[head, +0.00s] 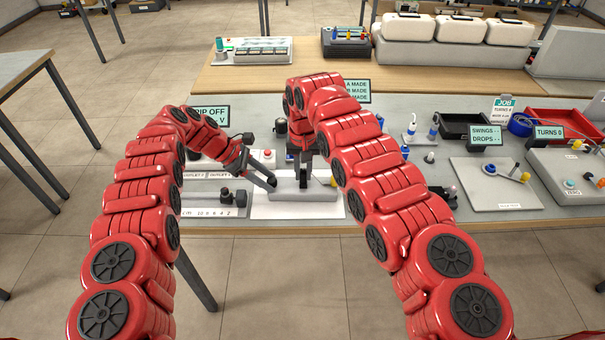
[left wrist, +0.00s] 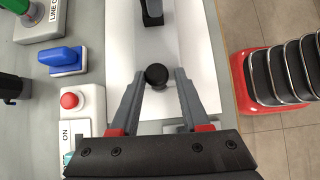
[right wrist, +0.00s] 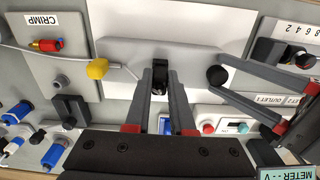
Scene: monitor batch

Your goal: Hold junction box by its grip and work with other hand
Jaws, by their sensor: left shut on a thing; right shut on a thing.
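The junction box (head: 319,193) is a low grey block lying on a white mat (head: 270,212) near the table's front edge. A round black knob, its grip (left wrist: 157,75), is at the box's left end. My left gripper (head: 271,183) is shut on this knob, which also shows in the right wrist view (right wrist: 217,76). My right gripper (head: 303,184) points down over the box and is shut on a small black upright part (right wrist: 160,76). The fingers hide much of that part. A yellow knob (right wrist: 97,69) with a thin wire is beside the box.
A panel with a red button (left wrist: 69,100) and a blue block (left wrist: 67,59) are close to my left gripper. A grey crimp board (head: 492,184), black and red trays (head: 560,122) and labelled stations stand to the right. White machines (head: 455,30) are at the back.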

